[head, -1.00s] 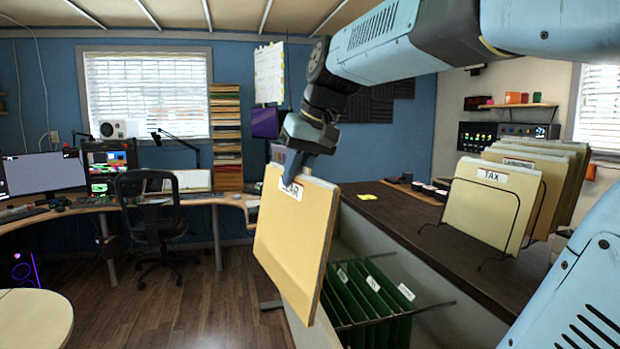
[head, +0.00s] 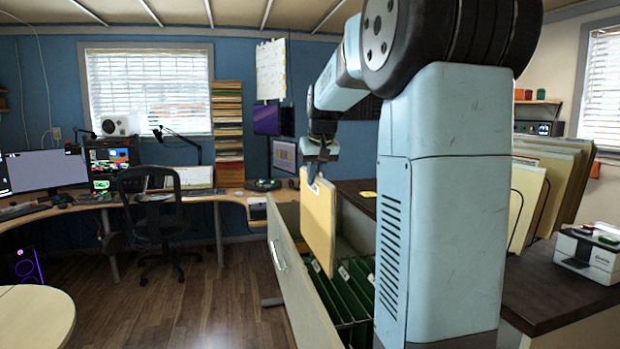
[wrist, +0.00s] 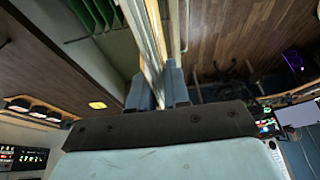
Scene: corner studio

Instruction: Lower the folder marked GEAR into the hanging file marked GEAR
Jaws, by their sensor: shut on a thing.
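My gripper (head: 320,158) is shut on the top edge of a manila folder (head: 319,222), which hangs upright from it. The label at the folder's top is small and partly covered; I cannot read it now. In the wrist view the folder (wrist: 153,45) runs edge-on between the two fingers (wrist: 157,88). Below, green hanging files (head: 350,300) with white tabs sit in the open drawer (head: 283,265). The folder's lower edge is by the front end of the files; I cannot tell whether it is above or inside one. The tab words are unreadable.
The dark cabinet top (head: 560,295) carries a rack of manila folders (head: 525,205) and a small white box (head: 590,252). My own arm hides the middle of the cabinet and part of the drawer. A chair (head: 155,215) and desk stand left, with open floor between.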

